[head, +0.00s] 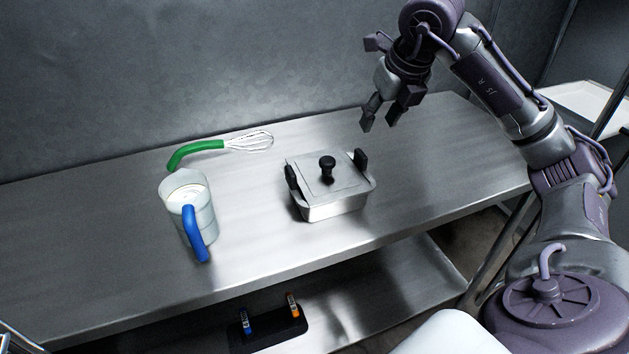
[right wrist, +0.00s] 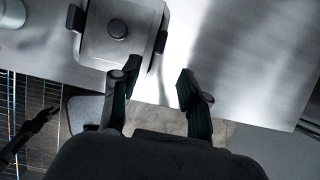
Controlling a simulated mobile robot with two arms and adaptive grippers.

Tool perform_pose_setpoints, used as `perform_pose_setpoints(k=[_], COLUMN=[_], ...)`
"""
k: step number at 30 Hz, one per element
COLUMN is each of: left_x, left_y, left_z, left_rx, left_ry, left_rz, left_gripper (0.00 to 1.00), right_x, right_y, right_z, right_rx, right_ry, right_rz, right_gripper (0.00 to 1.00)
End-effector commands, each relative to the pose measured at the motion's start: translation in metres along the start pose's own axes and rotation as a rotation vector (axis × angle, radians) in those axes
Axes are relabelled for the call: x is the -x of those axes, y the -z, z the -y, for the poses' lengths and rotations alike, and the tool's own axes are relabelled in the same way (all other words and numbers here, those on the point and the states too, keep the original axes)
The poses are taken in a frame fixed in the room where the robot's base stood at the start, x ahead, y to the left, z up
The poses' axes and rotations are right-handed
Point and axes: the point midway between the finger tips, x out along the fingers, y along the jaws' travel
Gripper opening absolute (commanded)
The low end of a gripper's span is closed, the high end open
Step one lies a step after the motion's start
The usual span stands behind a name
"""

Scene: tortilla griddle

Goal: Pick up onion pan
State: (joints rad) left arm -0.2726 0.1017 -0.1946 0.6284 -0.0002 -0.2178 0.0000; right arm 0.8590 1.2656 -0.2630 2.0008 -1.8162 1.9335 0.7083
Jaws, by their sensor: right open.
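A square steel pan (head: 332,206) with a flat lid, a black knob and two black side handles stands on the steel table; I take it to be the onion pan. Its lid is on, so its contents are hidden. My right gripper (head: 378,122) is open and empty, above the table and up to the right of the pan in the head view. In the right wrist view the pan (right wrist: 97,48) is at the upper left, and the open right gripper's fingers (right wrist: 158,92) are apart from it, to its lower right.
A clear jug (head: 186,205) with a blue handle stands left of the pan. A whisk (head: 222,144) with a green handle lies behind it. A black holder (head: 268,333) with small items sits on the lower shelf. The table (head: 440,140) is clear right of the pan.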

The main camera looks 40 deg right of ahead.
Motion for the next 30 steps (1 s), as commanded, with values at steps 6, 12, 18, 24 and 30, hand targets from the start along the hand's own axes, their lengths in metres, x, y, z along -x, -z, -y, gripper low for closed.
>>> perform_pose_setpoints(k=[6,12,18,24,30], left_x=[-0.004,-0.004,-0.003,0.0,0.001], left_y=[-0.039,-0.04,-0.016,-0.013,-0.021], left_z=[-0.034,-0.034,-0.022,-0.02,-0.021], left_rx=[0.005,0.002,0.002,0.005,0.005], left_ry=[-0.041,-0.041,-0.027,-0.024,-0.025], left_rz=[0.056,0.057,0.022,0.017,0.028], left_gripper=[0.4,0.4,0.4,0.4,0.4], right_x=[-0.047,-0.069,-0.086,-0.116,-0.124], right_y=[0.002,0.001,-0.001,-0.002,-0.003], right_z=[0.0,-0.001,0.0,0.0,0.001], right_rx=[0.001,0.002,0.002,0.002,0.003], right_ry=[-0.001,-0.003,-0.003,-0.003,-0.003], right_rz=[-0.006,-0.002,-0.005,-0.004,-0.001], right_gripper=[0.45,0.45,0.45,0.45,0.45])
